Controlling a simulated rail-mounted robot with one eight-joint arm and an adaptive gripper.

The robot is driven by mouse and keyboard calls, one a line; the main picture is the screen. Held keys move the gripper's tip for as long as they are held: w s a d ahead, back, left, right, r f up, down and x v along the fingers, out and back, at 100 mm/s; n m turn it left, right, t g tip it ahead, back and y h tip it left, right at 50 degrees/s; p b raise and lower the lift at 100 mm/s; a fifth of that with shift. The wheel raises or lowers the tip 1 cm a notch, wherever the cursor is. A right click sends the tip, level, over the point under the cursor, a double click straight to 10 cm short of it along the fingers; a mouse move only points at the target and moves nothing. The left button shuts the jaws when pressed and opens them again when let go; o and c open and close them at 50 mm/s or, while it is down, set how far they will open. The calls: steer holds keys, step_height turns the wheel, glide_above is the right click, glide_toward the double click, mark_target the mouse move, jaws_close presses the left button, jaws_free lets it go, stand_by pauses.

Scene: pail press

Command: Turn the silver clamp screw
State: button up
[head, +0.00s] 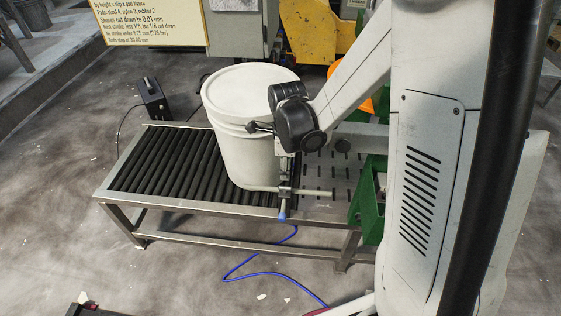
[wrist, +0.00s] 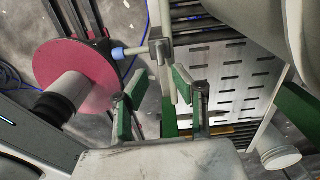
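The silver clamp screw (head: 285,192) shows at the front edge of the bench, with a small block, a side bar and a blue tip pointing down. In the wrist view the clamp (wrist: 160,50) lies just beyond my fingertips, its blue tip (wrist: 117,53) pointing left. My gripper (wrist: 160,76) is open, with green-padded fingers on either side of a gap. A grey shaft below the block shows in that gap; I cannot tell whether either finger touches it. In the head view my wrist is above the clamp, and the fingers are hard to make out.
A white lidded pail (head: 236,110) stands on the roller bench (head: 165,207), close behind the clamp. A slotted plate (head: 325,170) and green frame (head: 371,200) are to its right. A red disc (wrist: 75,80) shows left of my fingers. A blue hose (head: 262,273) lies on the floor.

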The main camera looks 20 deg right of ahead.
mark_target(285, 186)
steer(key=shift+f+b, duration=3.05)
steer(key=shift+f, duration=1.2)
steer(key=shift+r, duration=0.1)
jaws_close()
steer(key=n, duration=0.5)
steer(key=shift+n, duration=0.3)
steer(key=n, duration=0.4)
steer(key=shift+n, duration=0.4)
steer(key=n, duration=0.7)
steer(key=shift+o, duration=1.3)
jaws_free()
